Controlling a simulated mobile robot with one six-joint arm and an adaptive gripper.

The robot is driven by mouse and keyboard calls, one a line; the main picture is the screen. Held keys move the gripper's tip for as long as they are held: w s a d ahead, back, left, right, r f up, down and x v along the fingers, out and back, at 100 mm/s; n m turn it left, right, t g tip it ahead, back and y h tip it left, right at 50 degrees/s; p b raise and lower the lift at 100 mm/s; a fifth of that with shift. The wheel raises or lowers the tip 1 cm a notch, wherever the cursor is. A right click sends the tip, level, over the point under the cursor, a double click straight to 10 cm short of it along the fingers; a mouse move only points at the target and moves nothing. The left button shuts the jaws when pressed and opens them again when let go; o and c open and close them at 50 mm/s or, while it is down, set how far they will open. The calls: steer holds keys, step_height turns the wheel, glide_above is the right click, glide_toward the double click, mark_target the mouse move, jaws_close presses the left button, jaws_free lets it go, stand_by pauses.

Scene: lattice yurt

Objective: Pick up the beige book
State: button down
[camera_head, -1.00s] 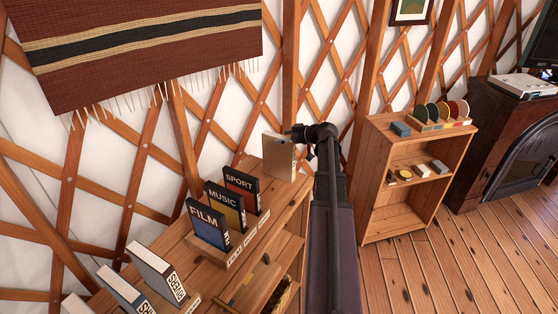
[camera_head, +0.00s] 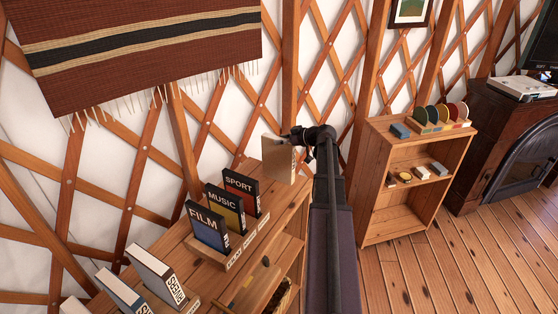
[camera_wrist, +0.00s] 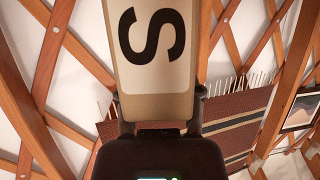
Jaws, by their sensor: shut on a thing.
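The beige book (camera_head: 278,158) stands upright at the far end of the wooden shelf top (camera_head: 236,258), beyond the SPORT box. My gripper (camera_head: 300,137) is shut on the beige book near its top edge. In the wrist view the beige book (camera_wrist: 152,60) fills the upper middle, with a black letter S on a pale panel, and the fingers of my gripper (camera_wrist: 159,108) are on either side of it. The head view does not clearly show whether its bottom touches the shelf top.
FILM (camera_head: 208,228), MUSIC (camera_head: 226,207) and SPORT (camera_head: 241,192) boxes stand in a row nearer on the same shelf. White-spined books (camera_head: 155,274) stand at its near end. A small wooden bookcase (camera_head: 410,190) is to the right. The lattice wall is close behind.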

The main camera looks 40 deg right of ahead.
steer(key=shift+r, duration=0.15)
steer(key=shift+r+p, duration=1.7)
steer(key=shift+p, duration=0.15)
steer(key=shift+s+a+f, duration=0.1)
steer(key=shift+s+a, duration=0.1)
steer(key=shift+s, duration=0.15)
steer(key=s+a, duration=0.3)
steer(key=s, duration=0.3)
steer(key=s+a+r+p, duration=0.1)
steer(key=s+a, duration=0.2)
steer(key=s, duration=0.4)
steer(key=shift+s+a+r, duration=0.25)
steer(key=shift+s+a, duration=0.05)
steer(key=shift+a, duration=0.1)
steer(key=shift+f, duration=0.15)
